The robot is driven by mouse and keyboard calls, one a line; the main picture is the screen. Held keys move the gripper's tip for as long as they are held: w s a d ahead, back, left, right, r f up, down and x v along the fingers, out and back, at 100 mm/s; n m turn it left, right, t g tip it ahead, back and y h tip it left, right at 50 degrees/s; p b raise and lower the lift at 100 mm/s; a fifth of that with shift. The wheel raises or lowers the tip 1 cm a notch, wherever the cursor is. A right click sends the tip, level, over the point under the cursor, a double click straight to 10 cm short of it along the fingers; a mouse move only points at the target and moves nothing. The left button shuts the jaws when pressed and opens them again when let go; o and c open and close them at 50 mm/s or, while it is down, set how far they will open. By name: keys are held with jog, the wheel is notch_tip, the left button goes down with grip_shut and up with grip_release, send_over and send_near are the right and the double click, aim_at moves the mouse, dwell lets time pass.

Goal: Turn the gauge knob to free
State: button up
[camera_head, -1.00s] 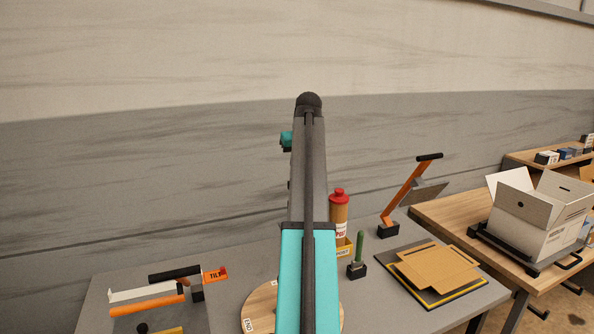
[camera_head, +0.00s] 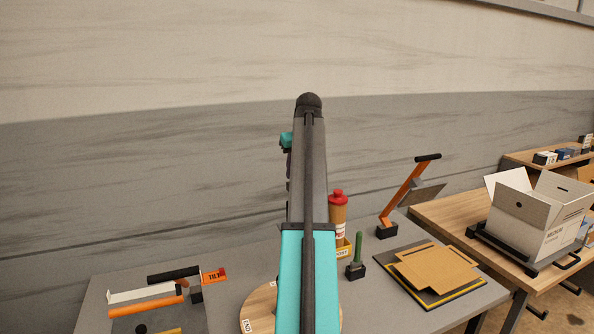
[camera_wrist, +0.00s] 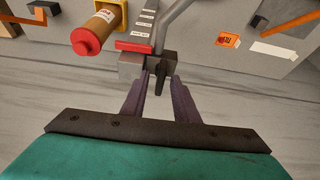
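In the wrist view a small dark knob (camera_wrist: 160,75) sits on the front of a grey block (camera_wrist: 131,66), beside a red bar and a strip of small labels. I take it for the gauge knob; I cannot read its setting. My gripper (camera_wrist: 160,84) has its two purple-grey fingers apart, with the knob in line with the gap between their tips. I cannot tell whether either finger touches it. In the head view my own arm hides the gauge and the gripper's fingertips.
A red-capped bottle (camera_wrist: 90,35) stands close to the left of the block in the wrist view. A bent grey bar rises from beside the block. In the head view, an orange-armed lever (camera_head: 402,197), a green-handled tool (camera_head: 357,255) and cardboard sheets (camera_head: 435,268) lie to the right.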

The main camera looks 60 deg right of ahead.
jog(key=shift+r, duration=0.15)
jog(key=b+v, duration=0.4)
jog(key=v, duration=0.9)
jog(key=shift+s+r, duration=0.2)
jog(key=shift+r, duration=0.05)
dwell(0.4)
